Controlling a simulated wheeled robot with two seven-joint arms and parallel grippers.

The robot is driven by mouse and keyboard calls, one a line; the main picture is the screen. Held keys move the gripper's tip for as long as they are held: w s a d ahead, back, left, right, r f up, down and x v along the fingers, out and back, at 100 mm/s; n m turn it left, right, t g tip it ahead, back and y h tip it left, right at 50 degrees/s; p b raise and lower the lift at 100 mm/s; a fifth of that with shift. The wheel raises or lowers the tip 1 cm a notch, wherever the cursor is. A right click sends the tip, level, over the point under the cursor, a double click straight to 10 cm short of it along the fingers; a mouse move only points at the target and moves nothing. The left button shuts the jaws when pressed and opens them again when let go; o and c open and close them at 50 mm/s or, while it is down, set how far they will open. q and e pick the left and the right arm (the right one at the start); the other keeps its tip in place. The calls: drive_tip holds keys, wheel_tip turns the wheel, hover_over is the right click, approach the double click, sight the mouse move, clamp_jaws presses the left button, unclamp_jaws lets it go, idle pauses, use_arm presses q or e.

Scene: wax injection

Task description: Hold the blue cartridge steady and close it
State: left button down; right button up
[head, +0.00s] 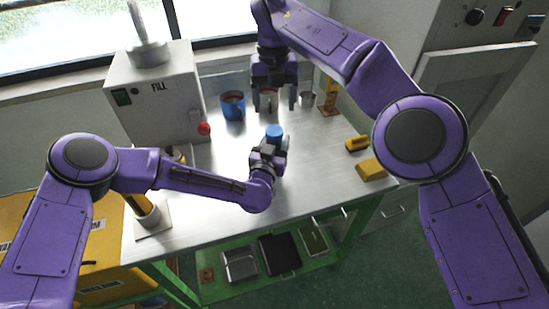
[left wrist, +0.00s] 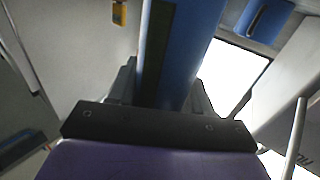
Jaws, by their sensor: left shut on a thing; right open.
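The blue cartridge (head: 275,131) stands roughly upright over the middle of the metal table, its blue top showing above my left gripper (head: 271,148). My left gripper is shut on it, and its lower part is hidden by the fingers. In the left wrist view the cartridge (left wrist: 182,50) fills the space between the fingers, with a dark strip along its side. My right gripper (head: 273,100) points down, open, beyond the cartridge and apart from it. A pale cup (head: 267,99) with a reddish inside shows between or behind its fingers; I cannot tell whether they touch.
A blue mug (head: 233,108) and a small metal cup (head: 306,99) stand near the right gripper. The grey FILL machine (head: 158,98) with a red knob is at the back left. Yellow blocks (head: 370,169) lie at the right edge. The table's front is mostly clear.

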sight(275, 130)
drive_tip(key=n, duration=1.2)
drive_tip(key=shift+n, duration=0.4)
drive_tip(key=n, duration=1.2)
drive_tip(key=shift+f, duration=0.1)
wheel_tip(275, 130, down, 8)
drive_tip(key=shift+r, duration=0.1)
